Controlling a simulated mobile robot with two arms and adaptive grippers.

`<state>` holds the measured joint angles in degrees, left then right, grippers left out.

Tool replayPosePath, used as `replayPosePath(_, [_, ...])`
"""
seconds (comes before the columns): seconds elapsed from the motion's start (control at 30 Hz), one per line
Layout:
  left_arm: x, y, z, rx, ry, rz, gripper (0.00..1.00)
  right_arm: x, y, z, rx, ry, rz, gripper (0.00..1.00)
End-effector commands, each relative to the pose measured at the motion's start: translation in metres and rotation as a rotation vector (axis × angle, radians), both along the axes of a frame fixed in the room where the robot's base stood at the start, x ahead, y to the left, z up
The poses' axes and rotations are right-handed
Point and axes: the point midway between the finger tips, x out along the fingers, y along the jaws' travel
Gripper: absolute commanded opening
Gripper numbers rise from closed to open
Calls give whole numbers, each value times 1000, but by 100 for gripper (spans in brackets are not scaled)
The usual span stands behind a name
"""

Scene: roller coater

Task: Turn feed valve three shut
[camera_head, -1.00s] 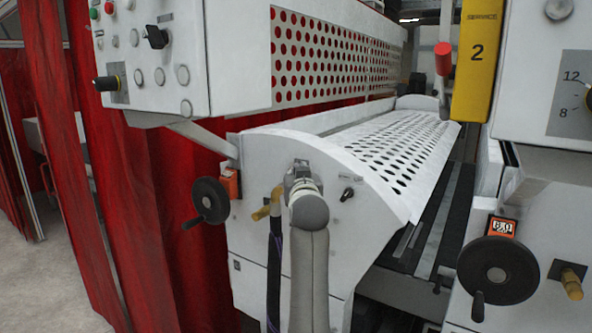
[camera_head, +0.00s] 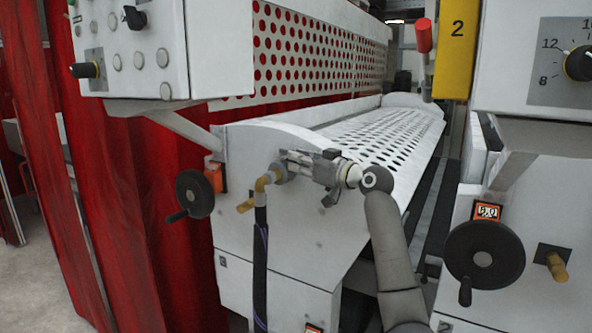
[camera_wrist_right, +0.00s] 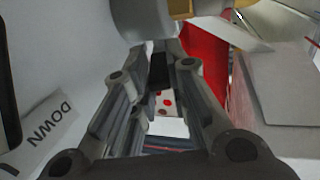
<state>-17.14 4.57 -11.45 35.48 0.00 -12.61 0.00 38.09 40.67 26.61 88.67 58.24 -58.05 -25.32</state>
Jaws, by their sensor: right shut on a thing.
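The feed valve (camera_head: 262,182) shows on the white end panel in the head view, with a brass pipe stub and a dark hose hanging below it. My right gripper (camera_head: 286,164) reaches it from the right, lying nearly level along the panel. Its fingers are shut on the valve's handle, which they mostly hide. In the right wrist view, my right gripper (camera_wrist_right: 162,72) has its fingers close together, beneath a grey round body (camera_wrist_right: 140,18) and a brass part (camera_wrist_right: 182,8). The valve's number cannot be read. My left gripper is not in view.
A black handwheel (camera_head: 194,193) is left of the valve, and a larger one (camera_head: 484,257) is at right. A small black switch (camera_head: 330,199) sits just below my gripper. A control box (camera_head: 135,50) overhangs at upper left. Red curtains (camera_head: 90,190) hang at left.

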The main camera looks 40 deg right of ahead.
Motion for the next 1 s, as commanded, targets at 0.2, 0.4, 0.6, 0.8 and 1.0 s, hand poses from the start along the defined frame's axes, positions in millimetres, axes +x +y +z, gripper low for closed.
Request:
replayPosePath(0.2, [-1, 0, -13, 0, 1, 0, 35, 0, -9, -1, 2, -2, 84, 0])
replayPosePath(0.4, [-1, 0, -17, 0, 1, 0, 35, 1, -11, 0, 1, -2, 130, 0])
replayPosePath(0.6, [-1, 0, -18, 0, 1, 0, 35, 1, -11, 0, 1, -2, 148, 0])
replayPosePath(0.8, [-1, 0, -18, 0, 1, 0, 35, 2, -11, 0, 1, -2, 149, 0])
replayPosePath(1.0, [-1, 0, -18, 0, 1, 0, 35, 2, -11, 0, 1, -1, 149, 20])
